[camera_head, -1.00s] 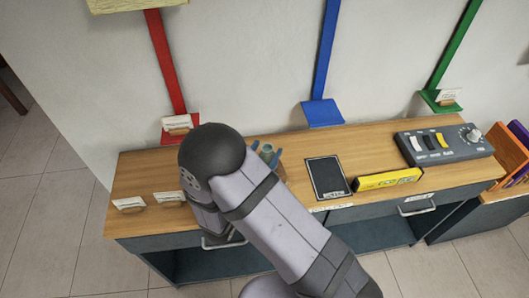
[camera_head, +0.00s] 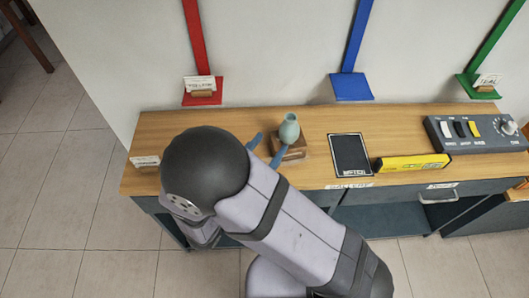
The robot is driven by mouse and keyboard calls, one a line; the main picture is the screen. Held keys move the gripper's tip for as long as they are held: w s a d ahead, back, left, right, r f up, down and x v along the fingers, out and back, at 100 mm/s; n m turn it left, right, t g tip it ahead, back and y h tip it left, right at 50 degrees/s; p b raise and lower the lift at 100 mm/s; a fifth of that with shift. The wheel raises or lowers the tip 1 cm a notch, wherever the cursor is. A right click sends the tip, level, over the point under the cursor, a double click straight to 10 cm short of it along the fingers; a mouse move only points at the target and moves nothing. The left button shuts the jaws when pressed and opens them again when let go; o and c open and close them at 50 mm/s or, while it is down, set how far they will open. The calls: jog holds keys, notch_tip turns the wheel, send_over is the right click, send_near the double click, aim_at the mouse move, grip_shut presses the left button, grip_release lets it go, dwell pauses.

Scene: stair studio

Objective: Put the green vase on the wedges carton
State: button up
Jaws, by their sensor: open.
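The green vase (camera_head: 289,128) stands upright on a small brown box (camera_head: 291,151) on the wooden counter. The box looks like a carton; I cannot read any wording on it. My gripper (camera_head: 270,143) is open, with its blue fingers just left of the vase and in front of the box's left side. The fingers look apart from the vase, though a touch with the box cannot be ruled out. My arm hides part of the counter's front left.
A black panel (camera_head: 349,154), a yellow box (camera_head: 412,162) and a grey switch console (camera_head: 474,132) lie to the right on the counter (camera_head: 225,122). Red (camera_head: 202,98), blue (camera_head: 352,88) and green (camera_head: 478,88) ledges stick out from the wall. A card (camera_head: 146,161) stands at left.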

jog(key=shift+s+a, duration=0.35)
jog(key=shift+s, duration=0.15)
jog(key=w+a+f+n+g+y, duration=0.35)
jog(key=w+f+g+y, duration=0.2)
jog(key=w+y, duration=0.35)
jog(key=s+d+n+g, duration=0.3)
jog(key=s+d+g, duration=0.6)
jog(key=s+d, duration=0.7)
jog(key=s, duration=0.3)
jog(key=shift+s+d+r+y, duration=0.2)
jog(key=shift+s+y, duration=0.05)
jog(key=shift+y, duration=0.15)
notch_tip(320, 180, up, 2)
jog(key=shift+r+p, duration=0.2)
jog(key=shift+p, duration=0.95)
